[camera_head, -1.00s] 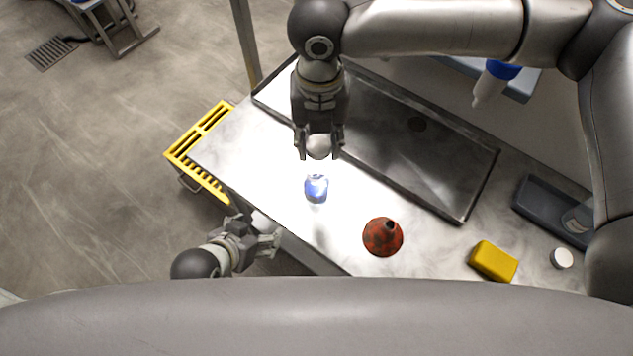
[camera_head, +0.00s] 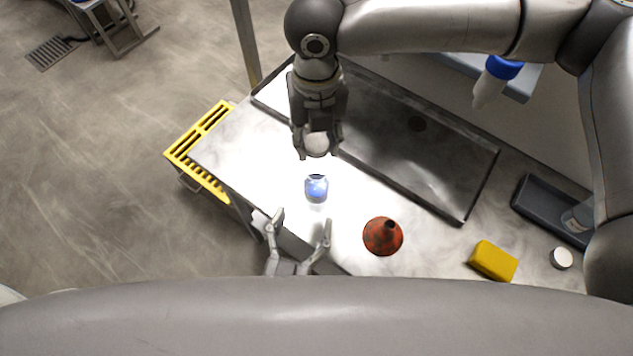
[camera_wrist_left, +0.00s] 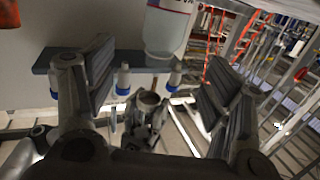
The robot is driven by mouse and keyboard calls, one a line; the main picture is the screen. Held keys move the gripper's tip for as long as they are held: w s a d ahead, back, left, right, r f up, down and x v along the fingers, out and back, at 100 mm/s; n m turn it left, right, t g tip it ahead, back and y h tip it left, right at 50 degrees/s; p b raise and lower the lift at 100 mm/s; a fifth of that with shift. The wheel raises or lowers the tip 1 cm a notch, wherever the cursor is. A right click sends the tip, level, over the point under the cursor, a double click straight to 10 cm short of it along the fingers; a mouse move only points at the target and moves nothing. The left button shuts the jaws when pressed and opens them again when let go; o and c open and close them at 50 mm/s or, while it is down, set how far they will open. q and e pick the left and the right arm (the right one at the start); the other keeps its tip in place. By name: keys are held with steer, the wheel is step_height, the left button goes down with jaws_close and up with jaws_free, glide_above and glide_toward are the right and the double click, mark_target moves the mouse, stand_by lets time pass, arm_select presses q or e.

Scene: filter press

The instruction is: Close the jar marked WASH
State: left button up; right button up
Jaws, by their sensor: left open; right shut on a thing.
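A small clear jar with a blue and white label (camera_head: 316,188) stands on the bench in the head view. A clear jar with a partly cut-off label (camera_wrist_left: 167,32) shows at the top of the left wrist view; I cannot read WASH on it. My right gripper (camera_head: 318,150) is shut on a pale round lid (camera_head: 317,144), held above and behind the jar, apart from it. My left gripper (camera_head: 301,222) is open and empty at the bench's front edge, just in front of the jar; its spread fingers also show in the left wrist view (camera_wrist_left: 160,88).
A red-brown funnel (camera_head: 383,237) stands right of the jar. Further right are a yellow sponge (camera_head: 493,261), a white lid (camera_head: 561,258) and a dark tray (camera_head: 538,204) with another jar (camera_head: 577,221). A shallow metal basin (camera_head: 478,190) lies behind.

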arm_select(q)
steer(key=shift+s+r+t+y, duration=0.2)
steer(key=shift+s+t+y, duration=0.1)
steer(key=x, duration=1.2)
steer(key=shift+f, duration=0.1)
steer(key=c, duration=1.5)
steer(key=shift+c, duration=0.2)
arm_select(e)
glide_above(316, 162)
steer(key=s, duration=0.2)
steer(key=shift+w+f, duration=0.2)
steer(key=shift+f, duration=2.3)
steer(key=shift+f, duration=0.1)
steer(key=shift+f, duration=0.8)
steer(key=shift+f, duration=0.55)
